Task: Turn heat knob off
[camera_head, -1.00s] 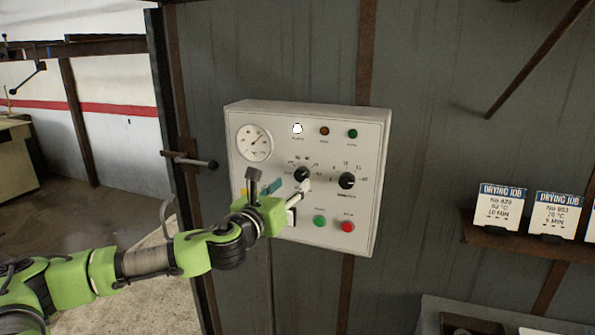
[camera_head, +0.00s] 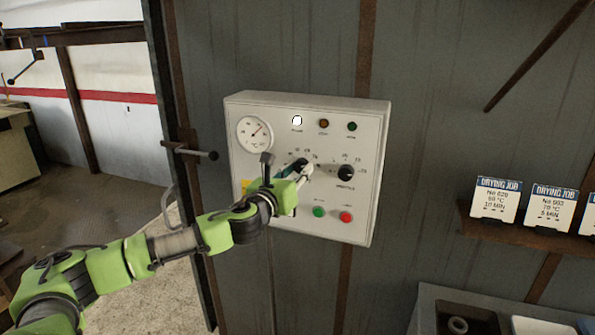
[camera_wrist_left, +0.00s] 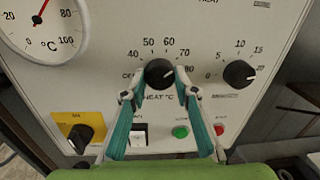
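The heat knob (camera_wrist_left: 159,74) is a round black dial on the white control panel (camera_head: 370,135), with a scale running from OFF through 40 to 70 and above. My left gripper (camera_wrist_left: 159,84) is open, with one fingertip on each side of the heat knob. A firm grip on the knob does not show. In the head view my left gripper (camera_head: 299,172) is at the panel face and partly hides the knob. The knob's pointer position is hard to read. My right gripper is not in view.
A second black knob (camera_head: 346,172) sits right of the heat knob. Below are a green button (camera_head: 319,212) and a red button (camera_head: 346,217). A temperature gauge (camera_head: 255,133) is at upper left, a yellow-backed switch (camera_wrist_left: 79,133) at lower left. Job cards (camera_head: 495,199) stand on a shelf at right.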

